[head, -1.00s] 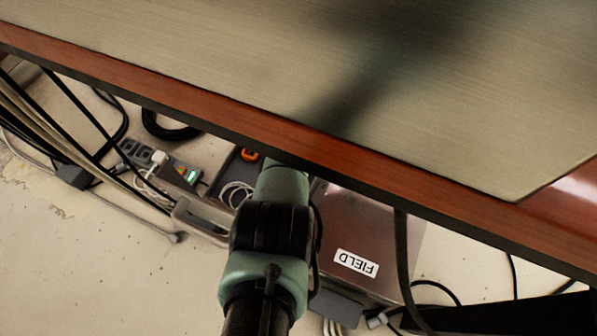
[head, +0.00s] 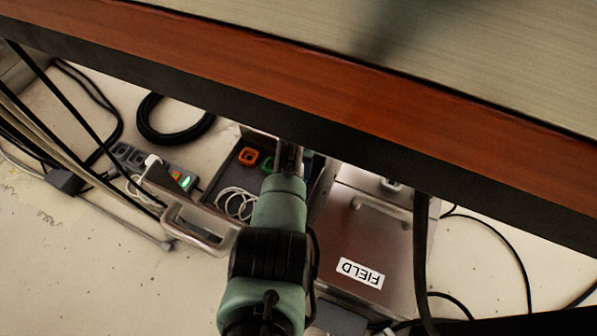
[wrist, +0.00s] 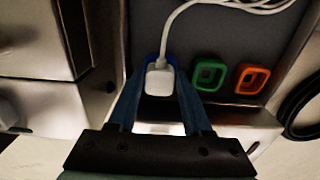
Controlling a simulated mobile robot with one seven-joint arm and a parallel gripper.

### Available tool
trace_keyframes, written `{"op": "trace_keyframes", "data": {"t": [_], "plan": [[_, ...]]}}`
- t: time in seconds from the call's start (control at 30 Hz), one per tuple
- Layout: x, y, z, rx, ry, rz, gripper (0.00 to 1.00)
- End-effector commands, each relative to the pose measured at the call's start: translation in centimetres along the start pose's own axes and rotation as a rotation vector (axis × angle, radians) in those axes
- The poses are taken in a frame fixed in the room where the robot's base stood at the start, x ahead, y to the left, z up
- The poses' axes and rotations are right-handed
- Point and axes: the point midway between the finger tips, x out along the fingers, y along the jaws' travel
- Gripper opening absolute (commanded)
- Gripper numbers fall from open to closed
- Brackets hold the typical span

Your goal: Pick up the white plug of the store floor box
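In the wrist view a white plug (wrist: 160,79) sits at a blue-framed socket (wrist: 152,60) in an open, dark-floored metal floor box (wrist: 225,25). A white cord runs from it up and to the right. My gripper (wrist: 160,82) is open, with one finger on each side of the plug; I cannot tell whether they touch it. In the head view my gripper (head: 290,158) reaches into the open box (head: 222,190), and my arm hides the plug. No label shows on this box.
Green (wrist: 208,75) and orange (wrist: 252,79) frames stand right of the plug. A closed box marked FIELD (head: 360,235) adjoins on the right in the head view. A power strip (head: 175,172) lies left. The table edge (head: 330,75) overhangs above.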

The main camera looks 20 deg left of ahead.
Motion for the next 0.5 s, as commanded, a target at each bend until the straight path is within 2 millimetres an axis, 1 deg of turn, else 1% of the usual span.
{"op": "trace_keyframes", "data": {"t": [0.03, 0.17, 0.2, 0.23, 0.27, 0.5], "plan": [[0.0, 0.0, 0.0, 0.0, 0.0, 0.0, 0.39], [0.0, 0.0, 0.0, 0.0, 0.0, 0.0, 0.15], [0.0, 0.0, 0.0, 0.0, 0.0, 0.0, 0.08], [0.0, 0.0, 0.0, 0.0, 0.0, 0.0, 0.03], [0.0, 0.0, 0.0, 0.0, 0.0, 0.0, 0.0], [-0.02, 0.0, -0.01, 0.0, 0.0, 0.0, 0.0]]}}
